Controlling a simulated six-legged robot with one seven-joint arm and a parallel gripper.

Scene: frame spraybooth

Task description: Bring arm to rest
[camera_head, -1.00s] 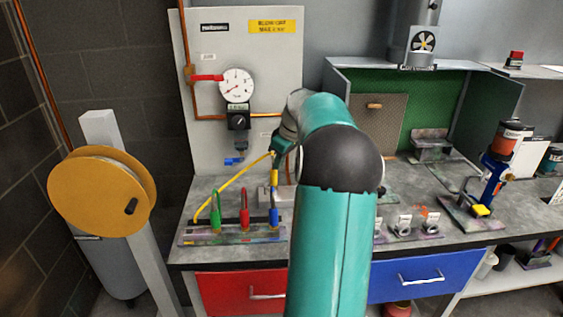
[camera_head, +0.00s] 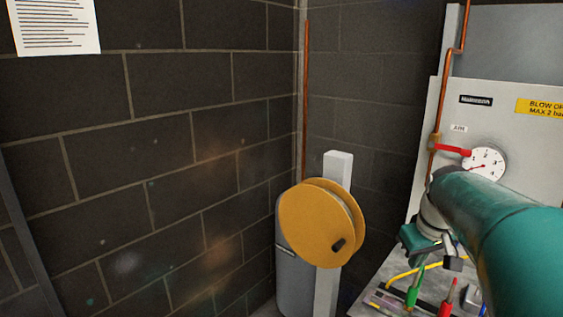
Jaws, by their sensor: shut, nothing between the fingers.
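My teal arm (camera_head: 505,230) comes in from the right edge, and its end hangs over the bench's left part. My gripper (camera_head: 453,262) is small in the picture, shut and empty, with its fingertips partly hard to make out. It is in front of the lower part of the pale panel, above the green (camera_head: 412,294) and red (camera_head: 446,298) handled tools. I cannot tell how far it is from them.
The pale panel (camera_head: 480,115) carries a pressure gauge (camera_head: 484,164) and red valve lever (camera_head: 452,149). A yellow hose (camera_head: 402,273) crosses the bench (camera_head: 375,284). An orange reel (camera_head: 315,225) stands on a grey post (camera_head: 335,172). A dark block wall (camera_head: 150,160) fills the left.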

